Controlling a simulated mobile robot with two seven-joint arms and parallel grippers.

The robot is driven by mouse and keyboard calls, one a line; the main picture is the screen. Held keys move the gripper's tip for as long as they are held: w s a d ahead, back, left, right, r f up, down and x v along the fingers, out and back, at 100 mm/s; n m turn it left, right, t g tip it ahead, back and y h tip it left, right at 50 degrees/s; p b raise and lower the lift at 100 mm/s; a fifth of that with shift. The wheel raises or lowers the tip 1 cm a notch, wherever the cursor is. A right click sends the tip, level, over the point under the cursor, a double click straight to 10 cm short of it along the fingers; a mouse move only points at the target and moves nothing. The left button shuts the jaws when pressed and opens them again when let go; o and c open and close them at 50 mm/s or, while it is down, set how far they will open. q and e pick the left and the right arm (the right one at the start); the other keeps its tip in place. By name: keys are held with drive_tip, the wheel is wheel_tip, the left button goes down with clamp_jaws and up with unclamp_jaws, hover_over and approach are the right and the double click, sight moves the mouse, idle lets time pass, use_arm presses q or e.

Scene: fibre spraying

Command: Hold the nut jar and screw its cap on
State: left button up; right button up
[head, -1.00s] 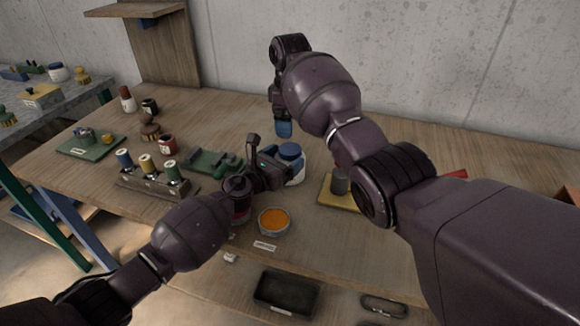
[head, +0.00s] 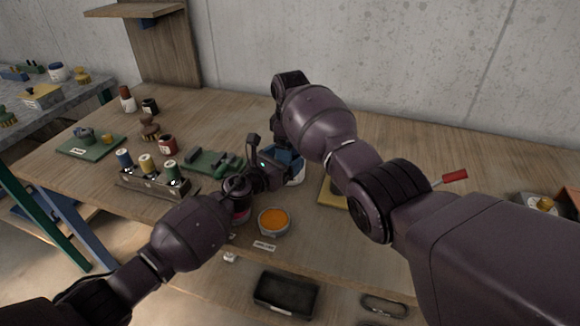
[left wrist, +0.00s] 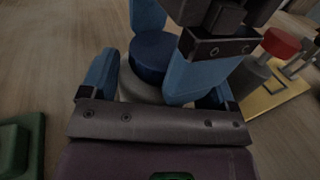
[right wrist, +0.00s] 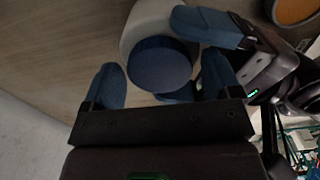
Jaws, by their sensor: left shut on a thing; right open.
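The nut jar (head: 299,179), white with a blue cap, stands on the wooden table, partly hidden by both grippers in the head view. My left gripper (head: 279,166) is shut on the jar's white body, seen in the left wrist view (left wrist: 132,90). The dark blue cap (left wrist: 152,56) sits on top of the jar; whether it is threaded tight I cannot tell. My right gripper (right wrist: 163,84) is open above the jar, its blue fingers on either side of the cap (right wrist: 160,66) with gaps visible.
A bowl of orange contents (head: 274,221) stands just in front of the jar. A rack of spools (head: 152,180) and a green fixture (head: 213,162) lie to the left. A yellow plate (head: 332,195) and a red-handled tool (head: 454,176) are to the right.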

drive_tip(key=shift+c, duration=0.3)
drive_tip(key=c, duration=0.9)
drive_tip(key=shift+o, duration=0.2)
drive_tip(key=m, duration=0.9)
drive_tip(key=shift+m, duration=0.4)
drive_tip(key=o, duration=1)
drive_tip(key=shift+r, duration=2.2)
drive_tip(key=shift+c, duration=0.4)
